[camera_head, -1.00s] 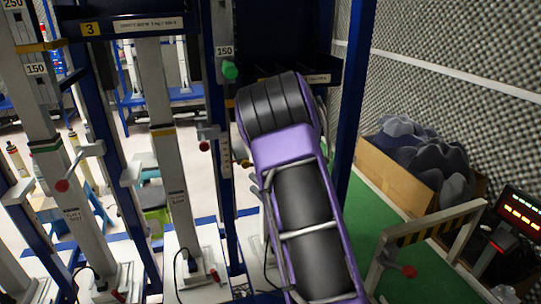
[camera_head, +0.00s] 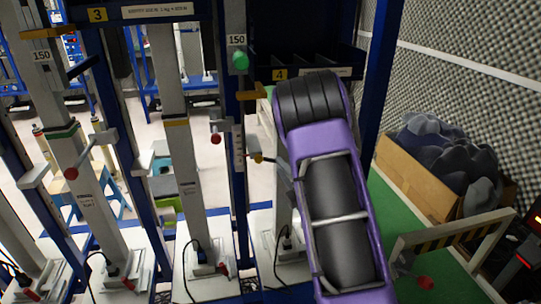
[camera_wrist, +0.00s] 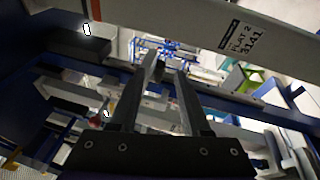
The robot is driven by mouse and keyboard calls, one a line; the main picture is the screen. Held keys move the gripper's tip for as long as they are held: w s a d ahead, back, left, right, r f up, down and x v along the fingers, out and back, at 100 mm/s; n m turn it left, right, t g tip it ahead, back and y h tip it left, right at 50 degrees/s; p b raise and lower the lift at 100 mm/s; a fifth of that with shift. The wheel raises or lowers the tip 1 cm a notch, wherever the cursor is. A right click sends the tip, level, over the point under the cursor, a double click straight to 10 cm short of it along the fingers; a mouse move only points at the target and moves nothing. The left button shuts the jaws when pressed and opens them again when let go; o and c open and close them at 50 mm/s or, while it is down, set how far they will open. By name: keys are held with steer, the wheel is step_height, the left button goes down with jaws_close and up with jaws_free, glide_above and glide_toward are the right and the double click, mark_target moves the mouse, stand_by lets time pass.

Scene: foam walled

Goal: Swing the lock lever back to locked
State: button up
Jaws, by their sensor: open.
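Several lever arms with ball ends stand on the grey posts in the head view. One has a red ball (camera_head: 216,138), another further left has a red ball (camera_head: 71,173), and one beside my arm has a yellow ball (camera_head: 258,158). I cannot tell which is the lock lever or how it is set. My gripper (camera_wrist: 168,72) is open in the wrist view, with nothing seen between its fingers. A red ball (camera_wrist: 95,122) lies left of the fingers there, apart from them. In the head view my purple arm hides the gripper.
A green knob (camera_head: 240,61) is on the post marked 150. A pale labelled beam (camera_wrist: 225,35) crosses close above the fingers. A striped barrier (camera_head: 450,235) and a cardboard box (camera_head: 415,182) of dark foam stand at the right, on green floor.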

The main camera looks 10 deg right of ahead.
mark_target(268, 160)
steer(key=x, duration=0.7)
steer(key=shift+w, duration=0.35)
jaws_close()
stand_by(1.0)
